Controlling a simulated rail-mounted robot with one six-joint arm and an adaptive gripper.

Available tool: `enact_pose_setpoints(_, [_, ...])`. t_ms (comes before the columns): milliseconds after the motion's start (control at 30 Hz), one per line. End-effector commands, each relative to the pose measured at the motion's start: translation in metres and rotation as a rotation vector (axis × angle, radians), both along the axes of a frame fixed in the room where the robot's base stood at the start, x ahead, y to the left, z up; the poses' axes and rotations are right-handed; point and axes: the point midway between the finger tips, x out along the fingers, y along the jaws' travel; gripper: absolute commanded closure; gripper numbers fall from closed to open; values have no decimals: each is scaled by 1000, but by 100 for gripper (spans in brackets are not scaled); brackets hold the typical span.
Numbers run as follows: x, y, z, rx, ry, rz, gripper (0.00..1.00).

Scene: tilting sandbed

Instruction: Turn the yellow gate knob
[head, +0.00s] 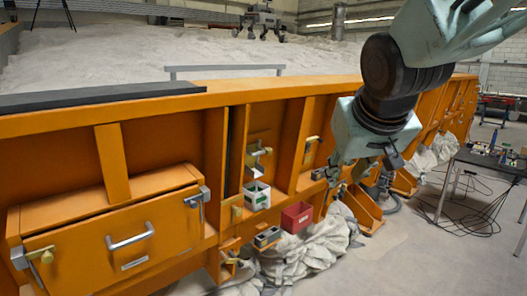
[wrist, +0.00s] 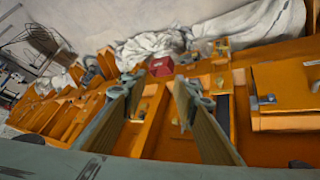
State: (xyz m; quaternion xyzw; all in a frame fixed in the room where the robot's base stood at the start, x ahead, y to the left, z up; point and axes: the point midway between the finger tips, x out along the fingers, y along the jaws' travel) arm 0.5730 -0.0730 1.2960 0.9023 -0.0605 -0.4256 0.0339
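Several yellow fittings show on the orange sandbed wall, and I cannot tell which is the gate knob. My gripper (head: 352,178) hangs in front of the wall, right of the red bin. In the wrist view my gripper (wrist: 158,98) is open, its two fingers spread, with nothing visibly held. A small yellow fitting (wrist: 143,107) appears between the fingers, beyond them on the orange wall.
The orange drawer (head: 120,240) with a silver handle protrudes at left. White sheeting (head: 300,258) bulges below. A table (head: 485,165) with cables stands right.

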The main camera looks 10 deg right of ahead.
Motion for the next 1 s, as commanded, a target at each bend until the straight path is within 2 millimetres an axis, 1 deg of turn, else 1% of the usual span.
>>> enact_pose_setpoints(33, [14, -3, 4, -3, -12, 1, 73])
enact_pose_setpoints(100, [33, -7, 7, -8, -33, 4, 73])
enact_pose_setpoints(400, [114, -20, 22, -20, -128, 25, 73])
enact_pose_setpoints(567, [156, -25, 27, -22, -176, 41, 73])
enact_pose_setpoints(700, [191, -29, 29, -20, -217, 56, 73])
enact_pose_setpoints(1000, [261, -35, 31, -8, -302, 101, 73])
